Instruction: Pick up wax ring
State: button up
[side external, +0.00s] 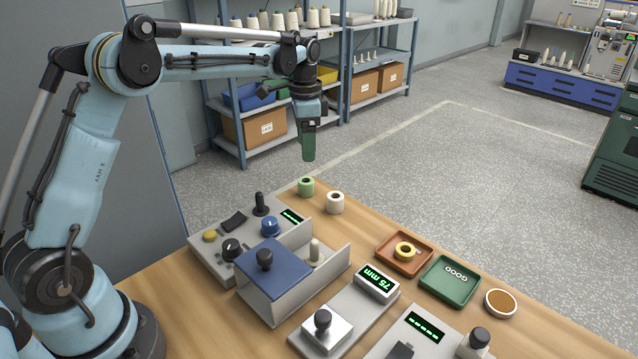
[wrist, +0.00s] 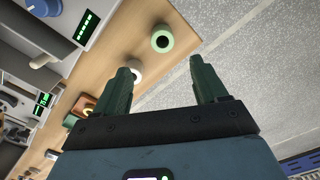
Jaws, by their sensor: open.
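A flat yellow ring (side external: 400,246) lies in an orange-brown tray (side external: 384,249). I cannot tell for sure which one is the wax ring. My gripper (side external: 308,158) points down, open and empty, above the table's far edge, over the green ring and apart from it. In the wrist view the green ring (wrist: 180,40) shows just beyond the space between my fingertips (wrist: 160,64). There the white ring (wrist: 137,71) is partly hidden by the left finger.
A grey control panel (side external: 215,255), a blue-lidded box (side external: 275,267) and a gauge (side external: 377,282) stand on the table nearer the camera. A shelf (side external: 344,70) stands behind.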

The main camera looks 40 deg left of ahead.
send_over(305, 182)
jog(key=d, duration=0.1)
jog(key=f, duration=0.6)
jog(key=shift+s+d, duration=0.2)
jog(key=shift+s, duration=0.1)
jog(key=shift+a+f, duration=0.15)
jog(key=shift+f, duration=1.2)
jog(key=shift+a+f, duration=0.15)
jog(key=shift+f, duration=1.2)
jog(key=c, duration=1.1)
